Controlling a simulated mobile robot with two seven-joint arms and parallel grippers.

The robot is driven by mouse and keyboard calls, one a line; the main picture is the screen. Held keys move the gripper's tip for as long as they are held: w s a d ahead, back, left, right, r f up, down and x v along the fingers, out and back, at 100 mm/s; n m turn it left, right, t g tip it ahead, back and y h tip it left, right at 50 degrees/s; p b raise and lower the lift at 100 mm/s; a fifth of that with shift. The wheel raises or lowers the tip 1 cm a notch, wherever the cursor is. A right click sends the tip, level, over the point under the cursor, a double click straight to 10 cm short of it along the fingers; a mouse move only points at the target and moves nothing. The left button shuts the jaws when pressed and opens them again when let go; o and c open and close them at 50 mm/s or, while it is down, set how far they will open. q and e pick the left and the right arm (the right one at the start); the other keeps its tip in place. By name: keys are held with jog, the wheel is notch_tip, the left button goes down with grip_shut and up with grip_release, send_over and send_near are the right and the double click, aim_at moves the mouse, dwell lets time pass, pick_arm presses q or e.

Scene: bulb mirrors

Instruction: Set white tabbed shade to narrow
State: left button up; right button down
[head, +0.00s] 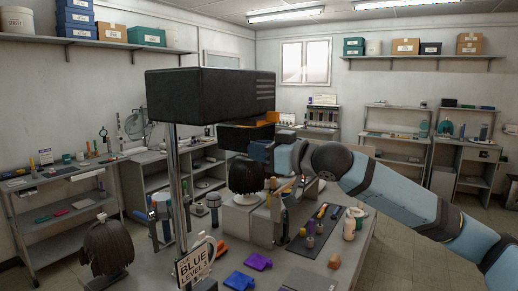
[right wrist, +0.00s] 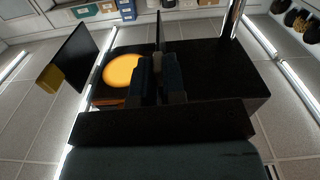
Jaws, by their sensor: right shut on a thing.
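A large black lamp hood (head: 205,92) stands on a metal pole (head: 180,180) in the head view. The right wrist view shows the hood's dark underside (right wrist: 215,70) and a glowing orange-yellow disc (right wrist: 123,72). A black shade panel with a yellow tab (right wrist: 50,78) sticks out at the left. My right gripper (head: 262,150) is just under the hood's right end. In the right wrist view its dark blue fingers (right wrist: 158,80) are closed on a pale tab (right wrist: 157,62), at a thin dark shade panel (right wrist: 158,28) seen nearly edge-on. My left gripper is not in view.
A sign reading "BLUE LEVELS" (head: 194,263) stands near the pole's foot. A dark-haired wig head (head: 106,248) is at the lower left, another (head: 246,176) below my gripper. The workbench (head: 335,262) holds purple pieces, bottles and a dark tool mat. Shelves line the walls.

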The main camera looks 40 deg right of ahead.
jog(key=n+p, duration=0.1)
jog(key=d+n+p, duration=0.1)
jog(key=n+p, duration=0.2)
jog(key=n, duration=0.1)
jog(key=shift+w+d+r, duration=0.35)
jog(key=shift+d, duration=0.05)
jog(key=shift+n, duration=0.3)
jog(key=c, duration=1.2)
grip_release()
jog(key=shift+d, duration=0.1)
